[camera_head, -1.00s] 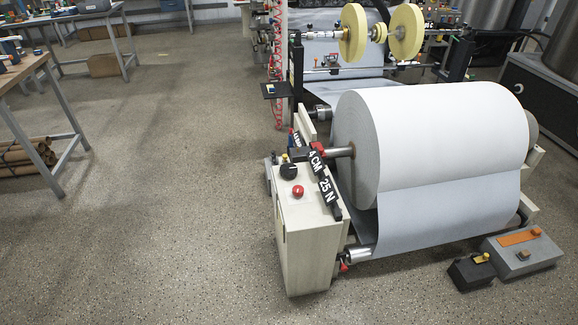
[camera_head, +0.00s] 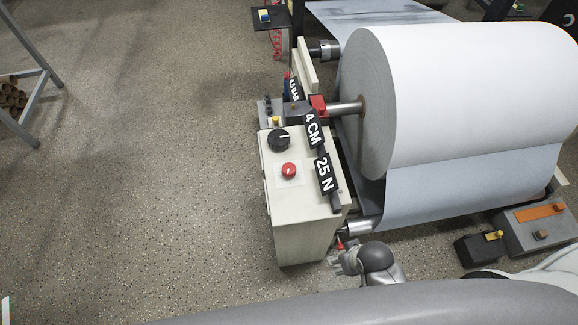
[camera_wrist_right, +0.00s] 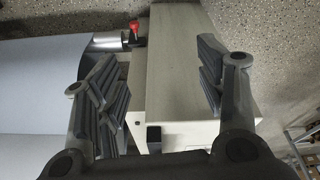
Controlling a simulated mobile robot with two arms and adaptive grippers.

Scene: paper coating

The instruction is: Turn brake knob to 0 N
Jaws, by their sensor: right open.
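A cream control box (camera_head: 303,210) stands at the left end of the big white roll. On its top sit a black knob (camera_head: 279,140) with a light pointer mark and a red round knob or button (camera_head: 289,171). I cannot tell for certain which is the brake knob. A black sign reading 25 N (camera_head: 325,173) stands beside them. My right gripper (camera_head: 344,262) is low at the box's front right corner, apart from both knobs. In the right wrist view the gripper (camera_wrist_right: 155,62) is open and empty, with the box (camera_wrist_right: 176,75) between and beyond its fingers. My left gripper is out of view.
The white paper roll (camera_head: 465,90) fills the right. A sign reading 4 CM (camera_head: 311,130) stands behind the 25 N sign. A red handle (camera_wrist_right: 134,28) sticks out near the box. A grey pedal unit (camera_head: 540,229) lies at right. Floor (camera_head: 160,170) left of the box is clear.

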